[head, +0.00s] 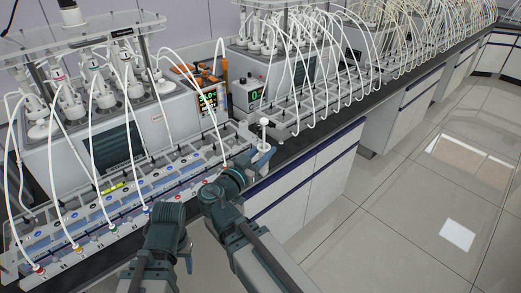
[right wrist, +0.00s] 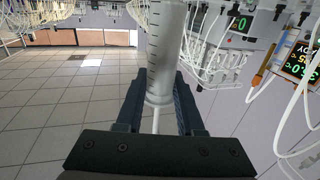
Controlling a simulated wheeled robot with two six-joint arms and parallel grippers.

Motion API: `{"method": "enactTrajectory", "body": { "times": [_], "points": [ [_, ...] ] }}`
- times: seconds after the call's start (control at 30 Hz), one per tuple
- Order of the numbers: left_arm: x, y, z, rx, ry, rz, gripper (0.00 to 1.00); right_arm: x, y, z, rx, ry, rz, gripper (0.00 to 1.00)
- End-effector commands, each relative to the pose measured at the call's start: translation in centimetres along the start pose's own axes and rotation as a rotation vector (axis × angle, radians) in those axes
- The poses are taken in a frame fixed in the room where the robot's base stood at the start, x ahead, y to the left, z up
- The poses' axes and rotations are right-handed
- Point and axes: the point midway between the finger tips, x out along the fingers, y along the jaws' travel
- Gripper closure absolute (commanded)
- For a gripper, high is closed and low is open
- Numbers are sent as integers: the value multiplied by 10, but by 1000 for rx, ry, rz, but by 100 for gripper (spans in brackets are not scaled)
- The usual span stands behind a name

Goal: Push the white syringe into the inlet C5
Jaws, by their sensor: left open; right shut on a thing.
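The white syringe (head: 264,131) stands roughly upright in my right gripper (head: 262,160), above the bench's front edge. In the right wrist view, the gripper (right wrist: 160,100) is shut around the lower part of the syringe's clear, graduated barrel (right wrist: 167,45). A thin white rod extends from the barrel toward the palm. My left gripper (head: 167,210) is low in the head view, in front of the near rack; its fingers are mostly hidden by its own wrist. Coloured inlets line the near rack's front (head: 120,216); no label C5 is readable.
White tubes arch from the near reactor unit (head: 105,150) to the rack. A monitor with a lit display (head: 208,101) and a grey box with a dial (head: 250,94) stand behind. More tubed racks (head: 330,100) continue right. The tiled floor (head: 420,200) is clear.

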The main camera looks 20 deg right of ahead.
Motion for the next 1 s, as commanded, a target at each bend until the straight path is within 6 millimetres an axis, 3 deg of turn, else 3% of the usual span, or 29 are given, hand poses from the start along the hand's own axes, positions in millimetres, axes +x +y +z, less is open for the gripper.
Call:
{"method": "enactTrajectory", "body": {
  "times": [1.0],
  "points": [
    [-21,-2,1,0,0,0,46,0,0,-22,0,0,0,100]
  ]
}}
